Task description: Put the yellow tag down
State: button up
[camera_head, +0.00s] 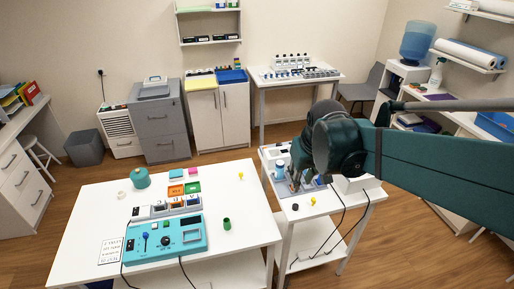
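A small yellow item (241,175) stands near the back right of the large white table; it is too small to tell if it is a tag. Another small yellow item (313,200) is on the smaller white table to the right, just right of my gripper. My gripper (294,190) points down over that smaller table, among the things on it. Its grey fingers are partly lost against these things, so I cannot tell whether they hold anything.
The large table (95,213) bears a teal control box (165,240), coloured squares, a teal pot (140,178) and a green cup (227,224). A blue-capped container (280,170) is close to my gripper. Black cables hang off the smaller table (325,206). The large table's right side is mostly clear.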

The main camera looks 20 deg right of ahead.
jog(key=s+a+r+t, duration=0.3)
jog(key=s+a, duration=0.5)
jog(key=s, duration=0.3)
jog(key=shift+y, duration=0.3)
notch_tip(320, 180, down, 5)
jog(key=b, duration=0.5)
dwell(1.3)
